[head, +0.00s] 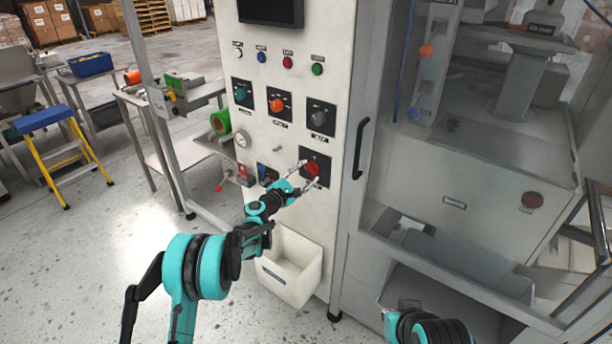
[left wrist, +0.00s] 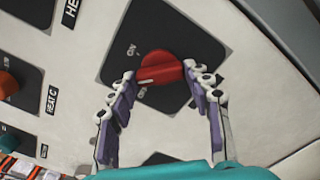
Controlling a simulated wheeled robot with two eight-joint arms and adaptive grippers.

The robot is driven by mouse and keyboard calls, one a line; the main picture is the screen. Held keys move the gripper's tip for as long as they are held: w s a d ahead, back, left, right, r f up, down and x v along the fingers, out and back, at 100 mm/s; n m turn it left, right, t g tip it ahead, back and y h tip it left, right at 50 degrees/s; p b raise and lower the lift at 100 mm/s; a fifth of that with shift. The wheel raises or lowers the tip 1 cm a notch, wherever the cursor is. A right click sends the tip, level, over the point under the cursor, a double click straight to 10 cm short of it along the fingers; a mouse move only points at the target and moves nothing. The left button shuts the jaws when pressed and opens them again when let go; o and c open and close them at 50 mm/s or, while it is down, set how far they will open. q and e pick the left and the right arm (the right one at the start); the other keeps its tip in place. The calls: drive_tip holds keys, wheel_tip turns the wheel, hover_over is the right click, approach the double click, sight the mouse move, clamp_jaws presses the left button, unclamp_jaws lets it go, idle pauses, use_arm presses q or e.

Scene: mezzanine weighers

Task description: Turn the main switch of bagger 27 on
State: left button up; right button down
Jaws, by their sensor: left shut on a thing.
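The main switch is a red rotary knob (head: 312,169) on a black plate at the lower right of the white control panel (head: 337,90). It also shows in the left wrist view as a red knob (left wrist: 160,67) with a white mark on its left end, and ON printed above it on the plate (left wrist: 135,30). My left gripper (head: 306,172) reaches up to it, its fingers on either side of the knob and shut on it; in the left wrist view the fingertips (left wrist: 160,74) touch its two ends. My right gripper is out of view; only part of my right arm shows at the bottom.
Teal (head: 241,92), orange (head: 278,104) and grey (head: 320,117) knobs sit above on the panel. A white bin (head: 290,268) hangs below. A black door handle (head: 360,148) and glazed cabinet stand to the right. A yellow step stool (head: 58,157) stands at left on open floor.

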use_arm(q)
drive_tip(key=m, duration=0.4)
drive_tip(key=shift+m, duration=0.3)
drive_tip(key=m, duration=0.4)
idle(0.5)
drive_tip(key=o, duration=1.2)
drive_tip(key=shift+c, duration=0.2)
drive_tip(key=v, duration=1.2)
